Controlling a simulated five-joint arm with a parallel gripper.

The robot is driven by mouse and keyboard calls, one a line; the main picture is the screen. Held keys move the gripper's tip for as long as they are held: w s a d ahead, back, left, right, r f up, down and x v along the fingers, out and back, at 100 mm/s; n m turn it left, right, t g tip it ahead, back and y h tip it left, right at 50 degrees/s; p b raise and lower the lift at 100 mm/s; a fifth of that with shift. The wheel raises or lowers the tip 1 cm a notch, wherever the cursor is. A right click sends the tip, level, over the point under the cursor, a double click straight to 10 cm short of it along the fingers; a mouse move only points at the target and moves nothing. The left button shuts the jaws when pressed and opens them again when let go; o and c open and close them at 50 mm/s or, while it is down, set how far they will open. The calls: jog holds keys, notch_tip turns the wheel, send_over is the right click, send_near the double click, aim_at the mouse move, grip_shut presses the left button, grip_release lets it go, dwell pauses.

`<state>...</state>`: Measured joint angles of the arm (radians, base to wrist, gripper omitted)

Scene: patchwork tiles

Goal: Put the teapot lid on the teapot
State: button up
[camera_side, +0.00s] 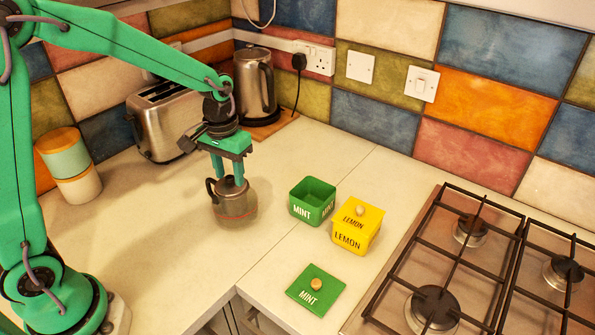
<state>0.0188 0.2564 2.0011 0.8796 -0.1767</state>
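The teapot (238,208) is a small brownish metal pot with a dark handle on its left, standing upright on the pale worktop. The teapot lid (229,186) shows at the pot's top, in or just over its mouth; I cannot tell if it is fully seated. My gripper (228,179) points straight down over the teapot, one finger on each side of the lid's middle. The fingers have a gap between them, but whether they grip the lid's knob is too small to tell.
A green open MINT box (300,209) and a yellow lidded LEMON box (349,240) stand right of the teapot. The green MINT lid (315,288) lies in front. A hob (450,270) is at right; a toaster (168,120), kettle (254,83) and canister (76,185) stand behind and left.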

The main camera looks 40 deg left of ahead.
aim_at(230, 178)
notch_tip(230, 178, up, 11)
jog(key=shift+r, duration=0.15)
dwell(0.4)
dwell(0.5)
jog(key=s+r+m+t, duration=0.1)
jog(key=s+t, duration=0.4)
jog(key=s, duration=1.2)
jog(key=shift+s+a+r+m+t, duration=0.15)
jog(key=shift+a+r+m+t, duration=0.2)
jog(key=shift+r+m, duration=0.1)
